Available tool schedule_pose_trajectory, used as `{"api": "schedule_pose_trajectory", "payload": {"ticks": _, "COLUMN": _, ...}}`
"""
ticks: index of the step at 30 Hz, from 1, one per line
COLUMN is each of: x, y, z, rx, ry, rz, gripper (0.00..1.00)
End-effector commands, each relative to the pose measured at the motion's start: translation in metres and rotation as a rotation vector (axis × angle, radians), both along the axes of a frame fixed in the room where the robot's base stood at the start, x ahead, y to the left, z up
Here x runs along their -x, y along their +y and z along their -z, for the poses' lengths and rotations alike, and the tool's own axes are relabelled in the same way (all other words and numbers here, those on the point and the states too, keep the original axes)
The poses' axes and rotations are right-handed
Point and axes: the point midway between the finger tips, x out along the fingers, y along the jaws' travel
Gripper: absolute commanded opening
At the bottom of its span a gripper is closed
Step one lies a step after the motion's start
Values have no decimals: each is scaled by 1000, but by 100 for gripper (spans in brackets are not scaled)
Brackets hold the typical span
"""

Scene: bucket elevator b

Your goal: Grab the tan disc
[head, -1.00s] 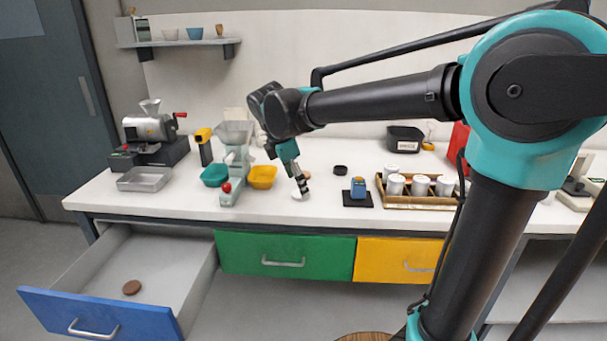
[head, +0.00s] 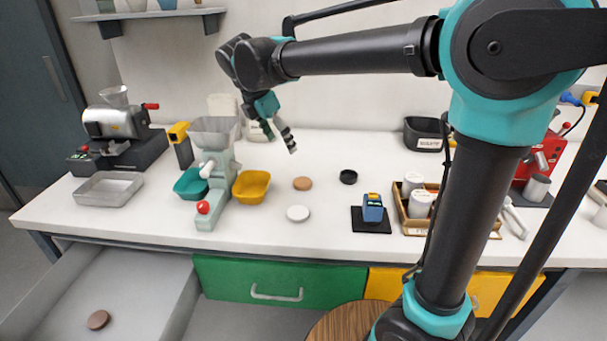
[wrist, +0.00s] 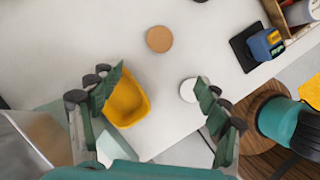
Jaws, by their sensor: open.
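The tan disc (head: 302,183) lies flat on the white counter, behind a white disc (head: 298,213) and right of the yellow bowl. In the wrist view the tan disc (wrist: 159,39) is beyond the fingertips, between their lines, and fully visible. My gripper (head: 280,142) is open and empty above the counter, up and to the left of the tan disc in the head view. Its spread fingers show in the wrist view (wrist: 160,88), apart from the tan disc. The white disc (wrist: 188,90) appears close beside the right finger there.
A yellow bowl (head: 251,187), teal bowl (head: 191,184) and hopper machine (head: 217,150) stand left of the discs. A black disc (head: 348,177), blue device (head: 372,208) and wooden tray (head: 450,225) are to the right. A brown disc (head: 98,320) lies in the open drawer.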

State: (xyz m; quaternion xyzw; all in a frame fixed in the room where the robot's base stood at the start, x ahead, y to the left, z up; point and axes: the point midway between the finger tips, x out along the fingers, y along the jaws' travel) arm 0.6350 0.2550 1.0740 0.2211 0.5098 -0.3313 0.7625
Motion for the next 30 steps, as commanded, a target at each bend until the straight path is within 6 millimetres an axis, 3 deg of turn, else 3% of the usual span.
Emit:
{"api": "schedule_pose_trajectory", "payload": {"ticks": 5, "x": -3, "y": -3, "z": 9, "rx": 0, "ry": 0, "rz": 1, "gripper": 76}}
{"api": "schedule_pose_trajectory", "payload": {"ticks": 21, "x": -28, "y": -31, "z": 101, "rx": 0, "ry": 0, "rz": 1, "gripper": 76}}
{"api": "schedule_pose_trajectory", "payload": {"ticks": 30, "x": -33, "y": -37, "z": 120, "rx": -1, "ry": -1, "rz": 2, "gripper": 76}}
